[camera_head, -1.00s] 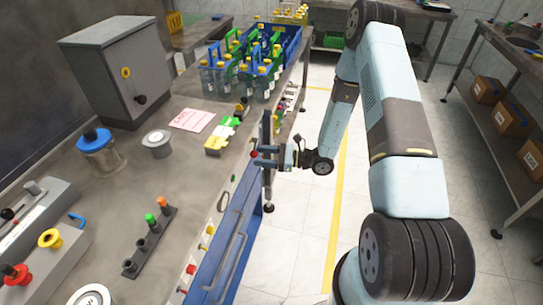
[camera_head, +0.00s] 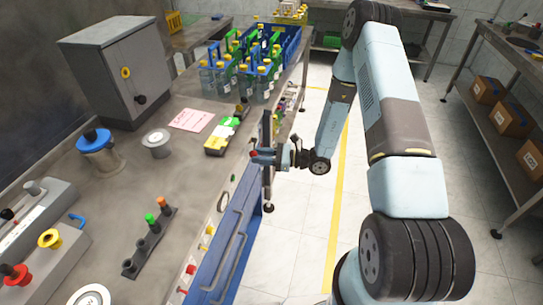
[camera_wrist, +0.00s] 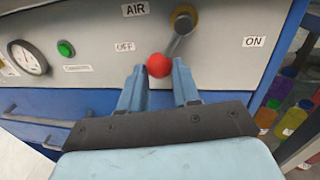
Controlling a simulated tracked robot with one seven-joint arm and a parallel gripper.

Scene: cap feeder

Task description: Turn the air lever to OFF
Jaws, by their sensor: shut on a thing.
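The air lever (camera_wrist: 174,45) is a grey metal arm with a red ball knob (camera_wrist: 159,66) on a grey panel. It hangs from its pivot below the AIR label (camera_wrist: 135,9), and its knob points down and to the left. The OFF label (camera_wrist: 125,47) is left of the knob and the ON label (camera_wrist: 254,42) is to the right. My gripper (camera_wrist: 160,72) has its blue fingers on either side of the knob, shut on the lever. In the head view my gripper (camera_head: 262,157) is at the bench's front face, and it partly hides the lever.
Beside the lever are a gauge (camera_wrist: 27,57) and a green button (camera_wrist: 66,48). A blue drawer unit (camera_head: 225,245) with handles is below. The bench top holds a blue bottle crate (camera_head: 283,62) and a grey cabinet (camera_head: 120,75).

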